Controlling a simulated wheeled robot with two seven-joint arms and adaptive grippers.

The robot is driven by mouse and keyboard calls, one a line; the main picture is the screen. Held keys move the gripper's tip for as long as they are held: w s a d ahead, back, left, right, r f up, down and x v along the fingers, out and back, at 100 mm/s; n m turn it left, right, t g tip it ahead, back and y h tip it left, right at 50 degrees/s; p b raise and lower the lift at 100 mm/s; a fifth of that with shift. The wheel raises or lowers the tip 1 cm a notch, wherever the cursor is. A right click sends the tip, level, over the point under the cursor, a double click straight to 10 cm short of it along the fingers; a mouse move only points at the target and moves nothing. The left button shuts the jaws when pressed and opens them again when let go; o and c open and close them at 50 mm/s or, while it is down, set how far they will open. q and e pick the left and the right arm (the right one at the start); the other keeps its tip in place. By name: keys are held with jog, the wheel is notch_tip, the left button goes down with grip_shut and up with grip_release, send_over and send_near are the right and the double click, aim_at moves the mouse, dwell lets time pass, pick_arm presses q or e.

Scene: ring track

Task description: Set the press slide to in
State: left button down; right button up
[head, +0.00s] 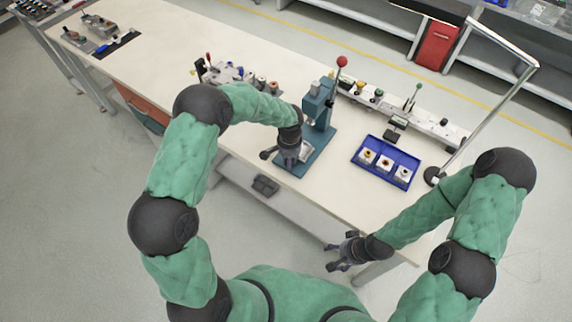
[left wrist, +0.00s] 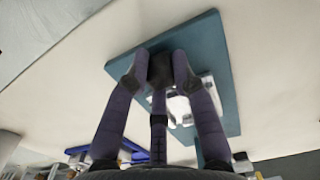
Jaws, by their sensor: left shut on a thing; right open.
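The teal press (head: 318,108) stands on the bench, with a lever topped by a red ball. Its flat base plate (head: 322,150) also shows in the left wrist view (left wrist: 217,55). The silver slide (head: 306,152) sits low on the plate, on the near side of the press column; it also shows in the left wrist view (left wrist: 182,108). My left gripper (head: 279,160) is at the plate's near left edge, its fingers (left wrist: 160,72) shut on a dark block, apparently the slide's handle. My fingers partly hide the slide. My right gripper (head: 338,255) is open and empty, off the bench's front edge.
A blue tray (head: 384,178) with several small parts lies right of the press. Behind it runs a grey rail (head: 425,122) with knobs and a lever. A lamp arm (head: 500,95) rises at the right. More fixtures (head: 232,74) stand left of the press.

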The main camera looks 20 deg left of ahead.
pick_arm(q)
jog(key=shift+w+d, duration=0.15)
jog(key=shift+w, duration=0.4)
jog(key=shift+w+d, duration=0.15)
jog(key=shift+w, duration=0.4)
jog(key=c, duration=1.1)
grip_release()
jog(key=shift+a, duration=0.1)
jog(key=shift+r, duration=0.1)
notch_tip(320, 180, up, 12)
jog(key=shift+f, duration=0.1)
